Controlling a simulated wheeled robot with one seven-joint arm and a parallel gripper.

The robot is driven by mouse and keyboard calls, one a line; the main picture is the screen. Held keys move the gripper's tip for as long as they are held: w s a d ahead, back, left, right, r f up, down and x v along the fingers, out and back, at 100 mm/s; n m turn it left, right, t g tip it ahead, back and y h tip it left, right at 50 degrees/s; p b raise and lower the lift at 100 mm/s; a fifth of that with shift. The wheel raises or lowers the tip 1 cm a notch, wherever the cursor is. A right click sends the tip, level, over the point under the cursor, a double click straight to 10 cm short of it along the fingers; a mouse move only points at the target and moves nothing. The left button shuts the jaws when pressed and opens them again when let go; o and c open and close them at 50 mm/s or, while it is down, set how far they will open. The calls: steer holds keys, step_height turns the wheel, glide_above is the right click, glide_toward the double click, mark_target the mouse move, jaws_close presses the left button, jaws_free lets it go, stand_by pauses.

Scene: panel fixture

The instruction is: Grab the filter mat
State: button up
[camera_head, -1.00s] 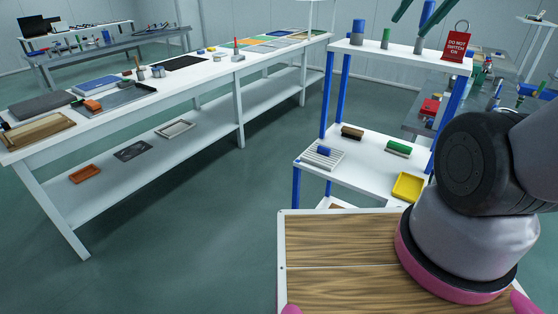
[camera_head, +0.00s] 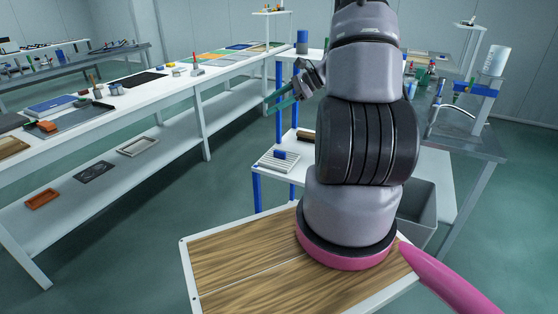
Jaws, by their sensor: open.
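I cannot tell for certain which flat piece is the filter mat. On the long white table's lower shelf lie a dark square piece with a round pattern (camera_head: 95,172) and a pale framed piece (camera_head: 138,146). A plain black flat sheet (camera_head: 143,80) lies on the table top. My gripper (camera_head: 280,97) has green fingers, seen small and side-on, pointing left toward the long table. It is open with nothing visible between its fingers, in front of the shelf rack's left post and apart from all these pieces.
An orange tray (camera_head: 43,199) lies on the same lower shelf. A white rack (camera_head: 265,172) with blue posts stands behind my arm, holding a ribbed tray (camera_head: 279,160). A grey bin (camera_head: 418,205) is at right. Green floor (camera_head: 150,225) between table and rack is clear.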

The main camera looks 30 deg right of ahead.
steer(key=w+d+f+m+t, duration=0.1)
steer(key=d+f+m+t, duration=0.1)
steer(key=d+f+m, duration=0.5)
steer(key=m+t+h, duration=0.2)
steer(key=t, duration=0.1)
glide_toward(280, 153)
steer(key=shift+w+r, duration=0.2)
steer(key=shift+r, duration=0.05)
steer(key=x, duration=0.3)
steer(key=f+x, duration=0.1)
steer(key=shift+w+f, duration=0.1)
steer(key=shift+w, duration=0.15)
steer(key=x, duration=0.5)
steer(key=shift+w+a+f, duration=0.1)
steer(key=shift+w+a, duration=0.05)
steer(key=shift+w, duration=0.2)
steer(key=shift+t, duration=0.3)
jaws_close()
